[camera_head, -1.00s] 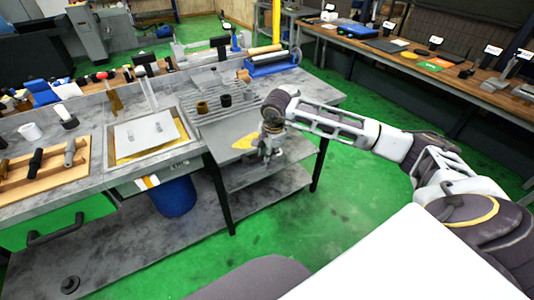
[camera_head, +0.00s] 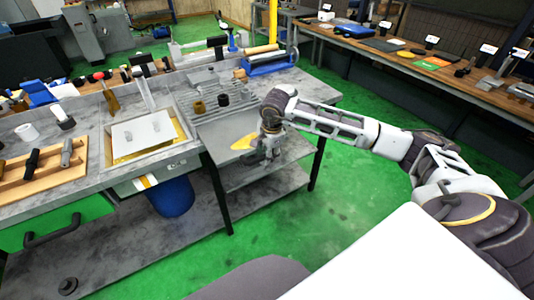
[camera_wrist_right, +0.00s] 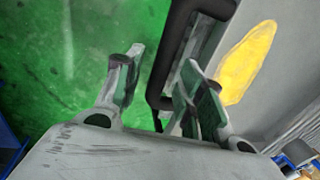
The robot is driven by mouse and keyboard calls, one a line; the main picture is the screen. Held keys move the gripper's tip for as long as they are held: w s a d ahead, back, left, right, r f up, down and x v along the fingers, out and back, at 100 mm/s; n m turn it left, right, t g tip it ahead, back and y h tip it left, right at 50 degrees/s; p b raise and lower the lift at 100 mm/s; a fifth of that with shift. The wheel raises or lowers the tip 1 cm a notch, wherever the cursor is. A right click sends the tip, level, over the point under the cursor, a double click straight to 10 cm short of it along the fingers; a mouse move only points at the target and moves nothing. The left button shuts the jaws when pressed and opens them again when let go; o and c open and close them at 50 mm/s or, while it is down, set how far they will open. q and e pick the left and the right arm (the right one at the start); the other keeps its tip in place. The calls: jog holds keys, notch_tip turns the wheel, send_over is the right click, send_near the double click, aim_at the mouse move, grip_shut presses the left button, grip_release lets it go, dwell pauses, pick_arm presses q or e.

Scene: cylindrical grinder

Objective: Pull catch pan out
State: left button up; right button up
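The catch pan (camera_head: 218,137) is a grey tray under the slotted grate of the bench, with a yellow patch in it. Its surface also shows in the right wrist view (camera_wrist_right: 285,75). A dark bar handle (camera_wrist_right: 162,60) runs along the pan's front edge. My right gripper (camera_wrist_right: 163,62) is open, one finger on each side of the handle, with green floor visible on the outer side. In the head view the right gripper (camera_head: 268,150) is at the pan's front edge, and its fingertips are hard to make out. My left gripper is out of view.
A dark bench leg (camera_head: 218,192) stands below the pan, and lower shelves (camera_head: 265,175) lie under it. A blue bucket (camera_head: 171,197) is to the left. Green floor (camera_head: 345,195) is open in front and to the right.

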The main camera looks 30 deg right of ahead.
notch_tip(320, 180, up, 12)
jog(key=s, duration=0.2)
jog(key=shift+s, duration=0.15)
dwell(0.5)
jog(key=shift+a+f, duration=0.1)
jog(key=shift+f, duration=0.1)
dwell(0.3)
